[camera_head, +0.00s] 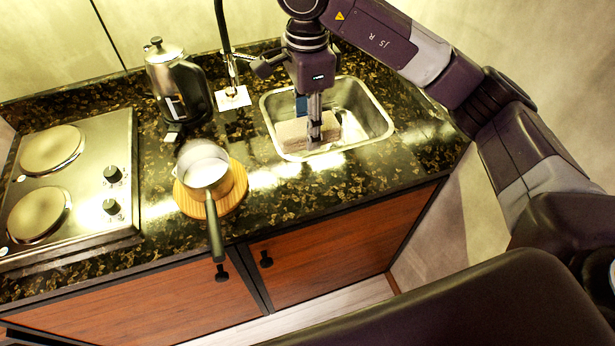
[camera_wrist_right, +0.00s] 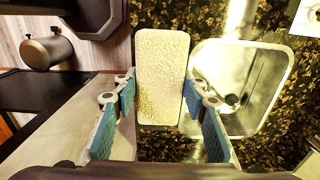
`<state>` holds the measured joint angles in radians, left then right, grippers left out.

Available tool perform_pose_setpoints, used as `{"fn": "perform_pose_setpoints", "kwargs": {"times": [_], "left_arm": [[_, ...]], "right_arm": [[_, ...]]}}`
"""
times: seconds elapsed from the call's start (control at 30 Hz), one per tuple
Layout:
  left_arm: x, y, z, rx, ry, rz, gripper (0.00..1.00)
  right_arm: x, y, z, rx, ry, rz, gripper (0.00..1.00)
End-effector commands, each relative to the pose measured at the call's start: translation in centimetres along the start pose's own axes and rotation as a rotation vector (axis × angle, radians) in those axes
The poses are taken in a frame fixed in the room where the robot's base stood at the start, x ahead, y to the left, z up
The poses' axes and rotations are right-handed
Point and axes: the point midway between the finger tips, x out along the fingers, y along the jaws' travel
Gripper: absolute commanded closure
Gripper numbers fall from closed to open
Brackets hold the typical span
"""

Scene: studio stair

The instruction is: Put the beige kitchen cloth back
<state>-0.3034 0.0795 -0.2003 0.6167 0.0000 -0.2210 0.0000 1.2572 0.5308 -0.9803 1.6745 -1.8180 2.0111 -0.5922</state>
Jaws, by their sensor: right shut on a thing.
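The beige kitchen cloth (camera_head: 292,133) is a folded, block-shaped piece that appears over the sink's left and front part in the head view. My right gripper (camera_head: 316,134) points down and is shut on it. In the right wrist view, the cloth (camera_wrist_right: 162,75) stands out lengthwise between the blue-padded fingers of my right gripper (camera_wrist_right: 160,103). I cannot tell whether the cloth touches the sink (camera_head: 378,122). My left gripper is not in view.
A black tap rises behind the sink. A kettle (camera_head: 180,88) stands left of it. A saucepan (camera_head: 204,165) sits on a round wooden board (camera_head: 234,196), its handle over the front edge. A two-plate hob (camera_head: 112,150) is at left. The counter right of the sink is clear.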

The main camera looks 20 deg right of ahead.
Motion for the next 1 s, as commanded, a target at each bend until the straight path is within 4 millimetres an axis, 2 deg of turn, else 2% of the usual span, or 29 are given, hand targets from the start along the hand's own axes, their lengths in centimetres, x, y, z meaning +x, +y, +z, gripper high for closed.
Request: {"fn": "perform_pose_setpoints", "kwargs": {"times": [0.23, 0.4, 0.5, 0.77, 1.0], "left_arm": [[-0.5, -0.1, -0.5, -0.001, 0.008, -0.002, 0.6], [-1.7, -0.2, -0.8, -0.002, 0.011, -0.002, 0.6], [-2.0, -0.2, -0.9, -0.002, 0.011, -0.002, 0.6], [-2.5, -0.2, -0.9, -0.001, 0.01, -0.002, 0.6], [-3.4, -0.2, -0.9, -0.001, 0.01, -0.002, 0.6]], "right_arm": [[5.4, 0.2, 0.1, -0.003, -0.003, 0.006, 0.86], [9.2, 0.2, 0.0, -0.002, -0.001, 0.006, 0.86], [10.9, 0.1, 0.0, -0.004, 0.0, 0.002, 0.86], [13.0, 0.1, 0.0, -0.004, -0.001, 0.002, 0.86], [16.2, 0.1, 0.1, -0.004, -0.001, 0.0, 0.86]]}}
